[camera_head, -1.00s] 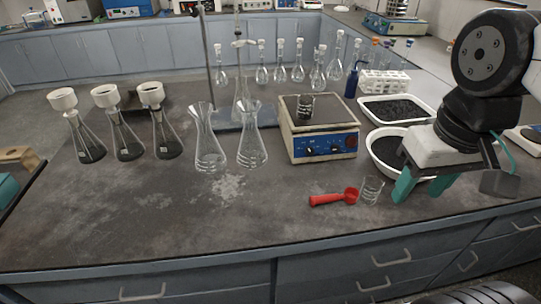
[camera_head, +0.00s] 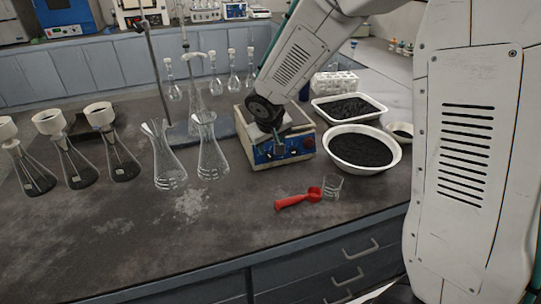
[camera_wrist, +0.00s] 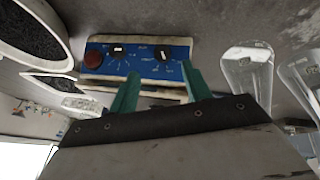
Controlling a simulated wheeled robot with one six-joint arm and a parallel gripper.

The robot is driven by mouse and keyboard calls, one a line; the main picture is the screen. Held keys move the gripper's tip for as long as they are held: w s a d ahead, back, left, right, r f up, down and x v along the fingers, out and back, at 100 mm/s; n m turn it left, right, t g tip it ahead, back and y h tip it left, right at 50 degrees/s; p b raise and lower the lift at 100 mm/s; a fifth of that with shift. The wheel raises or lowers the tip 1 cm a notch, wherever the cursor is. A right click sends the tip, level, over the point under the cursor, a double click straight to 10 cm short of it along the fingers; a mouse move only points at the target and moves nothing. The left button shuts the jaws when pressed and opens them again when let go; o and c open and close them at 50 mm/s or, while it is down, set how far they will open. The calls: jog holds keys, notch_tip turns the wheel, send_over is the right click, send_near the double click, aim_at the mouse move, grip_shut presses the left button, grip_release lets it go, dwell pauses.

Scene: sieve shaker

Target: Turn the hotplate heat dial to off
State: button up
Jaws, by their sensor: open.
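The hotplate (camera_head: 246,144) stands on the bench with a blue front panel, partly hidden behind my arm. In the wrist view its panel (camera_wrist: 141,62) shows two black dials with white marks, one right (camera_wrist: 164,52) and one left (camera_wrist: 117,49), beside a red round knob (camera_wrist: 93,60). The labels are too small to tell which dial is heat. My gripper (camera_head: 278,143) is in front of the panel. In the wrist view its green fingers (camera_wrist: 160,72) are open and empty, with the right dial between and just beyond the tips; no contact is visible.
Two empty flasks (camera_head: 211,155) stand left of the hotplate. A white bowl of dark grains (camera_head: 363,150) and a tray (camera_head: 348,108) are at right. Bench at front left is clear.

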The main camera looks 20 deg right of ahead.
aim_at(270, 157)
jog(key=x, duration=0.8)
jog(key=shift+w+a, duration=0.1)
jog(key=shift+w, duration=0.05)
jog(key=c, duration=1)
